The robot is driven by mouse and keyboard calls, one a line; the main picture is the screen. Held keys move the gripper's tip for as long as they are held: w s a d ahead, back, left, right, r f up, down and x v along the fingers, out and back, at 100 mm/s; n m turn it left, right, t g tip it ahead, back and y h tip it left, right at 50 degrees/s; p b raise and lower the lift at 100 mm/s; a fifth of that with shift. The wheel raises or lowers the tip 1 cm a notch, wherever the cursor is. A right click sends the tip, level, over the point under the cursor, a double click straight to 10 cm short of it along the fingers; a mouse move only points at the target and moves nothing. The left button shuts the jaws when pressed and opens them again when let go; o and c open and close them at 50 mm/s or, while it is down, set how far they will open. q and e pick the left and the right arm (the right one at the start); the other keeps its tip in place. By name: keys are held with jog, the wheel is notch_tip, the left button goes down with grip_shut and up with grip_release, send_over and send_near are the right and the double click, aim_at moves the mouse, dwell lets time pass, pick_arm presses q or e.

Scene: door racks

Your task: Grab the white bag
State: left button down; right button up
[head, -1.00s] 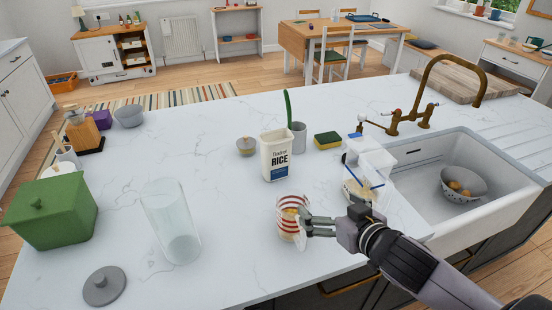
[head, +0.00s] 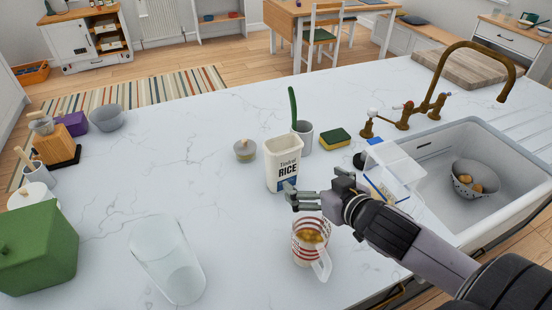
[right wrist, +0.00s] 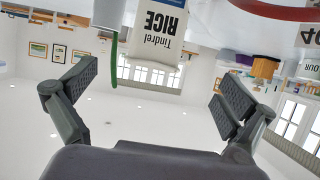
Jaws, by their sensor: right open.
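The white bag (head: 283,163) is labelled "Tindrel RICE" and stands upright on the marble counter in the head view. It also shows upside down at the top of the right wrist view (right wrist: 158,30). My right gripper (head: 290,198) is open and empty, at the near side of the bag by its lower front. In the right wrist view the fingers (right wrist: 157,82) are spread wide with the bag beyond them, between the two finger lines. I cannot tell whether a finger touches the bag. My left gripper is out of view.
A red-striped measuring cup (head: 308,248) stands just below my right gripper. A grey cup (head: 303,136), a small lidded pot (head: 245,150) and a sponge (head: 335,139) are near the bag.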

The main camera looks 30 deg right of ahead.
aim_at(288, 164)
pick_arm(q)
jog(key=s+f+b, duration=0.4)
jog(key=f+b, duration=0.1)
pick_arm(e)
jog(key=p+x, duration=0.3)
jog(key=x, duration=0.7)
jog(key=shift+w, duration=0.15)
jog(key=shift+w+f, duration=0.25)
jog(key=shift+w, duration=0.25)
jog(key=p+x, duration=0.1)
jog(key=x, duration=0.3)
jog(key=shift+w+d+f+p, duration=0.2)
jog(key=shift+w+f+p, duration=0.05)
jog(key=shift+p, duration=0.15)
jog(key=shift+w+f, duration=0.2)
jog(key=shift+w, duration=0.05)
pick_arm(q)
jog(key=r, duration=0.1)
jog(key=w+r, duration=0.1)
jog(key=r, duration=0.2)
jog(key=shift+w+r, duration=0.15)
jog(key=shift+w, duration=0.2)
